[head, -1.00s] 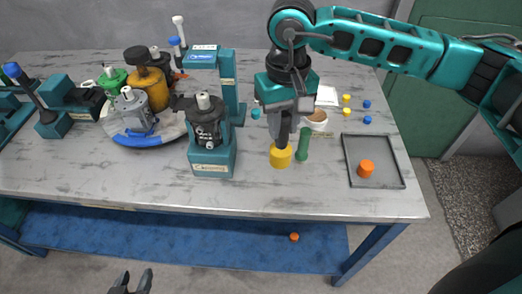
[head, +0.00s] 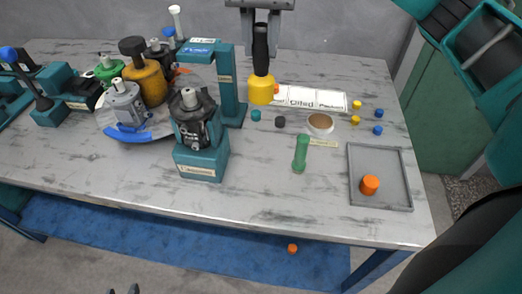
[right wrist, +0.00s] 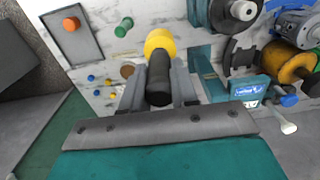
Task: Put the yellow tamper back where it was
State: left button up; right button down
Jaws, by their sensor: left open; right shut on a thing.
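The yellow tamper (head: 262,90) has a yellow cylindrical head and a black handle. My right gripper (head: 260,22) is shut on that handle, and the head points down. In the head view the tamper appears near the back of the table, right of the teal press frame (head: 231,88) and at the left end of a white labelled sheet (head: 318,99). I cannot tell its exact height above the table. The right wrist view shows the yellow head (right wrist: 160,40) beyond the fingers. My left gripper (head: 123,291) is open and empty at the bottom edge, only its fingertips showing.
Small coloured caps lie around. A grey tray (head: 380,203) at right holds an orange piece (head: 369,185). A motor fixture (head: 202,150) stands left of centre. The front table strip is clear.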

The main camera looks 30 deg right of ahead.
aim_at(262, 77)
notch_tip(262, 77, down, 19)
dwell(0.5)
jog(key=shift+f+b, duration=0.1)
jog(key=shift+b, duration=0.2)
jog(key=shift+f, duration=0.15)
jog(key=c, duration=0.9)
grip_release()
jog(key=shift+o, duration=0.2)
notch_tip(262, 77, up, 12)
jog(key=shift+r, duration=0.2)
